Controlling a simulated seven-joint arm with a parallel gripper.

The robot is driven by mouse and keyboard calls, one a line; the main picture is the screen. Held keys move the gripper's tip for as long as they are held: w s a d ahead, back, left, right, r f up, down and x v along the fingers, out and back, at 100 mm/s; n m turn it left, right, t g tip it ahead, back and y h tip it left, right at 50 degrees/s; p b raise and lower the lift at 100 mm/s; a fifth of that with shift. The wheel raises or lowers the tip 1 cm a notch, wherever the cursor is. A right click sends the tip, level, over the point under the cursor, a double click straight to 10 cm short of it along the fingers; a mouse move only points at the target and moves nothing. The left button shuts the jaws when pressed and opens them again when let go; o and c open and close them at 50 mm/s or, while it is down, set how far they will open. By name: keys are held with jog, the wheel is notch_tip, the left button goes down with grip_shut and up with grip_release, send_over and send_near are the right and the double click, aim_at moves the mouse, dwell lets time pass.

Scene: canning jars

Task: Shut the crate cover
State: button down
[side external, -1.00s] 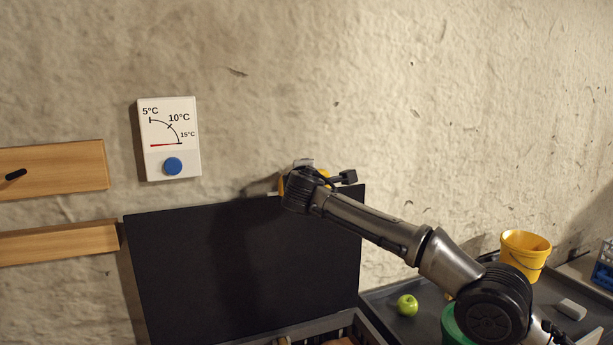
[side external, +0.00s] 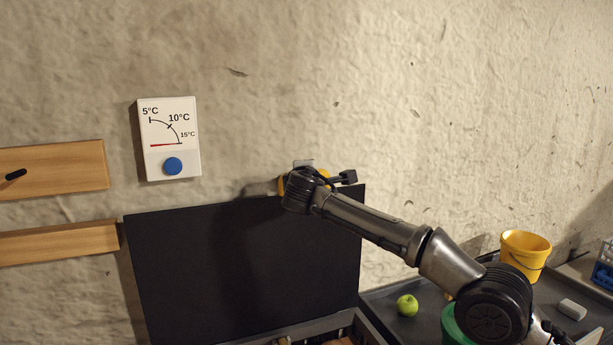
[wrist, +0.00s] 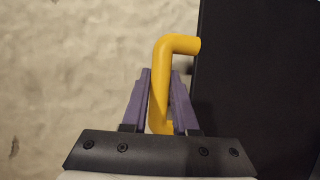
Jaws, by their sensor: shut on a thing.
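The crate cover (side external: 200,270) is a large black panel standing raised and upright against the wall. The crate (side external: 330,327) shows only in part at the bottom edge of the side view. A yellow handle (wrist: 178,48) sits at the cover's edge, and the cover also shows in the wrist view (wrist: 260,85). My gripper (wrist: 160,80) has its two purple fingers closed on the yellow handle, one on each side. In the side view my wrist hides most of the handle at the cover's top edge.
A green apple (side external: 407,305), a yellow bucket (side external: 525,252) and a grey block (side external: 572,310) are on the dark counter at right. A green container (side external: 455,325) is partly behind my arm.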

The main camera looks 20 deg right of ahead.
dwell(0.8)
jog(key=s+f, duration=0.2)
jog(key=s, duration=0.7)
jog(key=s+f, duration=0.3)
jog(key=s, duration=0.7)
jog(key=shift+a, duration=0.15)
jog(key=shift+w, duration=0.1)
jog(key=c, duration=0.7)
grip_release()
